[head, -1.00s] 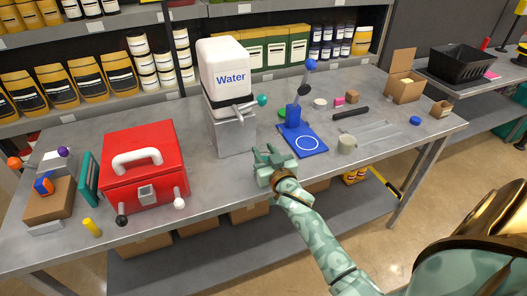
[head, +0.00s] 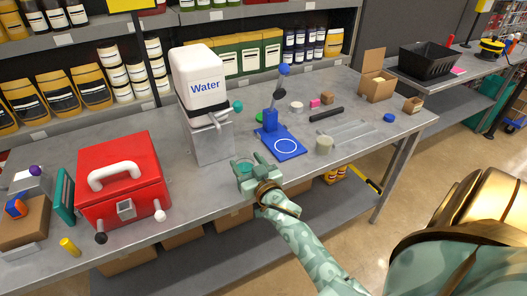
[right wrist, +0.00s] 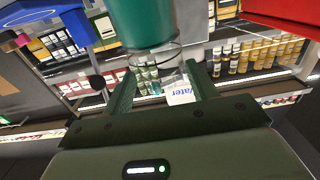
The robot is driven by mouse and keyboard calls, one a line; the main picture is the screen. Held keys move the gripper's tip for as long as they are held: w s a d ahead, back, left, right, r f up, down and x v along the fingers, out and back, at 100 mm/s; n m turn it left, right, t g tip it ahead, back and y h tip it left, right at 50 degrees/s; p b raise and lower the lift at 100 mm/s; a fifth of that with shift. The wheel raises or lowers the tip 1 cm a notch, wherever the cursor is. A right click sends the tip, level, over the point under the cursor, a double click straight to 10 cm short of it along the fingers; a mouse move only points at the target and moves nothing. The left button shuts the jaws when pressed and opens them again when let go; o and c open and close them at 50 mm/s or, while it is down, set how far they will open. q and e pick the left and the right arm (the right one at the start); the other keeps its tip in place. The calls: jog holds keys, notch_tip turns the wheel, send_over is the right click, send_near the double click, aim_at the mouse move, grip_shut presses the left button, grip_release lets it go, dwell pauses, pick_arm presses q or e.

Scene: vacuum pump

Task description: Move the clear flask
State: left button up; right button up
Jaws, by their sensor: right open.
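The clear flask (right wrist: 157,68) shows in the right wrist view as a see-through cylinder with a solid teal part (right wrist: 143,20) at its end nearer the top of the picture. It stands between the two fingers of my right gripper (right wrist: 162,88), which is open; I cannot tell whether either finger touches it. In the head view my right gripper (head: 251,168) is at the front edge of the grey table, in front of the water dispenser. A bit of teal (head: 244,165) shows between its fingers there; the rest of the flask is hidden. My left gripper is not in view.
The water dispenser (head: 199,85) stands behind the gripper and a red toolbox (head: 125,185) to the left. A blue stand (head: 285,146) and a pale cup (head: 324,145) are to the right. The grey table (head: 190,232) is clear between toolbox and gripper.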

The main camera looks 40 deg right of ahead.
jog(key=v, duration=1.4)
jog(key=shift+p, duration=0.35)
jog(key=s+a+f+n+g+y+b, duration=0.15)
jog(key=s+a+f+g, duration=0.25)
jog(key=f, duration=1)
jog(key=s+a+f+n+g+y+p, duration=0.15)
jog(key=s+a+f+g, duration=0.25)
jog(key=f, duration=1.1)
jog(key=s+f+n+g, duration=0.1)
jog(key=s+f+g, duration=0.2)
jog(key=s, duration=0.6)
jog(key=s+f+n+g+b, duration=0.1)
jog(key=s+f+g, duration=0.2)
jog(key=s+f, duration=0.5)
jog(key=s+d+f+n+g+b, duration=0.1)
jog(key=s+f+g, duration=0.1)
jog(key=s+f, duration=0.4)
jog(key=s, duration=0.5)
jog(key=shift+g+y, duration=0.4)
